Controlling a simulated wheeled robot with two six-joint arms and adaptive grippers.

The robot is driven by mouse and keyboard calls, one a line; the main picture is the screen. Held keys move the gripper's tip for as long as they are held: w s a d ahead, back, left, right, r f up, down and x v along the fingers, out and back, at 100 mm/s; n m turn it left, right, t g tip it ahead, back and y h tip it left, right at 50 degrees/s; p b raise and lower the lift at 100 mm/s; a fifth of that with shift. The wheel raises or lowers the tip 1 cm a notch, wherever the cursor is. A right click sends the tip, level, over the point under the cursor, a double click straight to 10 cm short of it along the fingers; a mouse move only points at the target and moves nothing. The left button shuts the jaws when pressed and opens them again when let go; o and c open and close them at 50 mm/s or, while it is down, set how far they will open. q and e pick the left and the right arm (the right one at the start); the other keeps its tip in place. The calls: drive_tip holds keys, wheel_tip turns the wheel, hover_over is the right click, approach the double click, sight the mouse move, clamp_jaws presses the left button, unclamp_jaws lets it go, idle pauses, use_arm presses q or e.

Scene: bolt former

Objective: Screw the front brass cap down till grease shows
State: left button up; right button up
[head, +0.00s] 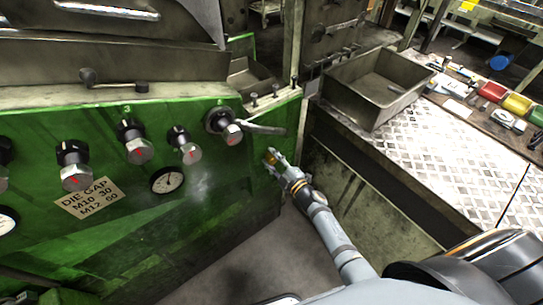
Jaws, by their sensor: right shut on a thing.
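The brass cap (270,158) is a small yellow piece on the right end of the green machine front, partly hidden by my right gripper. My right gripper (271,157) comes in from the lower right and is shut on the brass cap. No grease can be made out around it at this size. My left gripper is out of the picture.
The green panel (225,185) carries several hex-headed knobs, a round gauge (167,180) and a "DIE GAP" label (89,198). A lever (262,128) sticks out just above my right gripper. A metal bin (372,88) stands on a checker-plate bench (455,150) at right.

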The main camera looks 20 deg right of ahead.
drive_tip(key=shift+m+p, duration=0.3)
drive_tip(key=shift+m, duration=0.3)
drive_tip(key=o, duration=1.2)
drive_tip(key=shift+s, duration=0.1)
drive_tip(key=v, duration=1.1)
drive_tip(key=shift+s+d, duration=0.15)
drive_tip(key=shift+s, duration=0.25)
